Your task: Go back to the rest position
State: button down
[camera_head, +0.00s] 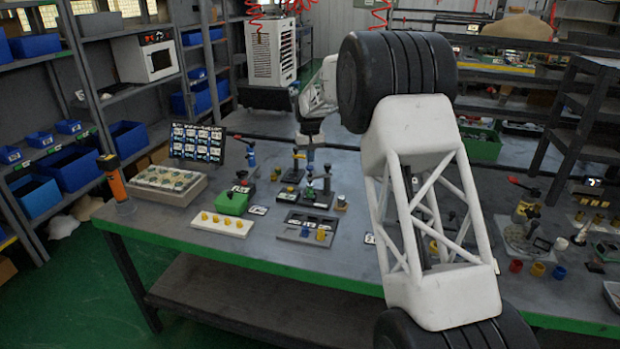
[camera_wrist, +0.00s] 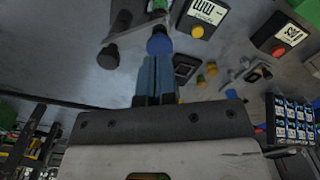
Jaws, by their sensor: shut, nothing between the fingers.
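My gripper (camera_head: 310,165) points down over the middle of the workbench (camera_head: 270,250), above the small black valve fixtures (camera_head: 307,197). In the wrist view its blue-grey fingers (camera_wrist: 157,62) are together, with nothing held between them. A round blue knob (camera_wrist: 159,41) shows just beyond the fingertips. I cannot tell whether the fingers touch it. My white arm crosses the right half of the head view and hides part of the bench behind it.
A white block with yellow knobs (camera_head: 222,224), a green box (camera_head: 233,202) and a parts tray (camera_head: 165,186) stand on the left of the bench. A card panel (camera_head: 197,142) stands behind them. Fixtures and coloured cups (camera_head: 537,268) lie on the right.

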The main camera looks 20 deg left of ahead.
dwell(0.3)
jog(key=s+d+r+m, duration=0.1)
jog(key=s+d+r, duration=0.65)
jog(key=d, duration=0.25)
jog(key=s+d+r+m+t, duration=0.1)
jog(key=s+d+r, duration=0.5)
jog(key=s+d, duration=0.35)
jog(key=s+d+r+m, duration=0.1)
jog(key=s+d+r, duration=0.65)
jog(key=d, duration=0.35)
jog(key=s+d+m, duration=0.1)
jog(key=s+d, duration=0.3)
jog(key=s, duration=0.3)
jog(key=s+d+t, duration=0.1)
jog(key=s+d, duration=0.2)
jog(key=s, duration=0.4)
jog(key=s+d+m, duration=0.1)
jog(key=s+d, duration=0.3)
jog(key=s, duration=0.3)
jog(key=s+d+f, duration=0.3)
jog(key=s, duration=0.6)
jog(key=s+d+f+m, duration=0.1)
jog(key=s+d+f, duration=0.2)
jog(key=s, duration=0.7)
jog(key=shift+s+f+t, duration=0.25)
jog(key=shift+f+t, duration=0.05)
jog(key=shift+f, duration=0.35)
jog(key=shift+w+a+r, duration=0.1)
jog(key=shift+w, duration=0.05)
